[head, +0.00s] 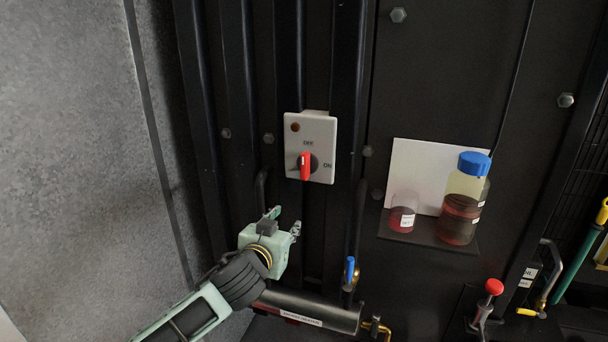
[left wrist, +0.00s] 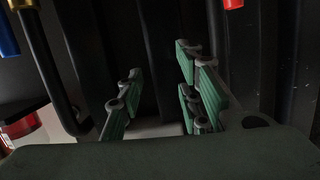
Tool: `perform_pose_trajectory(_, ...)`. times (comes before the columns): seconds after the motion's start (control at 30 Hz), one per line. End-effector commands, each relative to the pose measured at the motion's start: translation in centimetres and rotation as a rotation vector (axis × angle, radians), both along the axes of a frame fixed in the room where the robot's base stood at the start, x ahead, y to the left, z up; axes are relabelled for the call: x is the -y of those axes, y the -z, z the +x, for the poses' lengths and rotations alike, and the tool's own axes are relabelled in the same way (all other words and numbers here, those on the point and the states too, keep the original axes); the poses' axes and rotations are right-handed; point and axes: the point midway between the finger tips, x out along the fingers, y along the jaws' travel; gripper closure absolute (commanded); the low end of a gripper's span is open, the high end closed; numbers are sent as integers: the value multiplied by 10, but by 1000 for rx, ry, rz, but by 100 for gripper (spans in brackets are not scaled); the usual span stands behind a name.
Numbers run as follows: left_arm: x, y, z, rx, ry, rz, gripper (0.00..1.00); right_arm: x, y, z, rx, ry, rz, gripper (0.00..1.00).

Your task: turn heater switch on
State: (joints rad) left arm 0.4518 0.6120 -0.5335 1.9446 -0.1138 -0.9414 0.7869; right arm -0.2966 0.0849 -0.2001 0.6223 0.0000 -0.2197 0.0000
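The heater switch (head: 310,147) is a light grey box on the dark wall panel in the head view. Its red knob (head: 305,166) stands upright, in line with the OFF mark above it; ON is printed to the right. A dark round lamp sits at the box's upper left. My left gripper (head: 284,221) is below and slightly left of the box, apart from it. Its fingers are spread with nothing between them, as the left wrist view (left wrist: 158,92) also shows. My right gripper is not in view.
A shelf (head: 384,230) at right holds a blue-capped bottle (head: 464,200) and a small jar (head: 402,213). Vertical ribs flank the switch; the space before it is clear.

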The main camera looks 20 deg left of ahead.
Motion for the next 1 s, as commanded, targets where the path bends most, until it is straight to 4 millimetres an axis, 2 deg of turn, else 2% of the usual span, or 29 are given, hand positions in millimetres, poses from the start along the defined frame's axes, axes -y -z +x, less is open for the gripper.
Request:
perform_pose_trajectory(0.03,7,-32,-6,55,11,-8,67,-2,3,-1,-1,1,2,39)
perform_pose_trajectory(0.1,15,-69,-17,116,20,-25,67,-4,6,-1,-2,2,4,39)
perform_pose_trajectory(0.2,25,-111,-36,189,35,-50,67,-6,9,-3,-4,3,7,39)
perform_pose_trajectory(0.3,30,-133,-48,227,43,-68,67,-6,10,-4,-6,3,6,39)
perform_pose_trajectory(0.47,32,-142,-43,240,44,-74,67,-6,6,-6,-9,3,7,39)
perform_pose_trajectory(0.8,33,-142,10,238,44,-73,67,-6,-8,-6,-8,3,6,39)
perform_pose_trajectory(1.0,34,-140,24,238,45,-74,67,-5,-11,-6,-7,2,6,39)
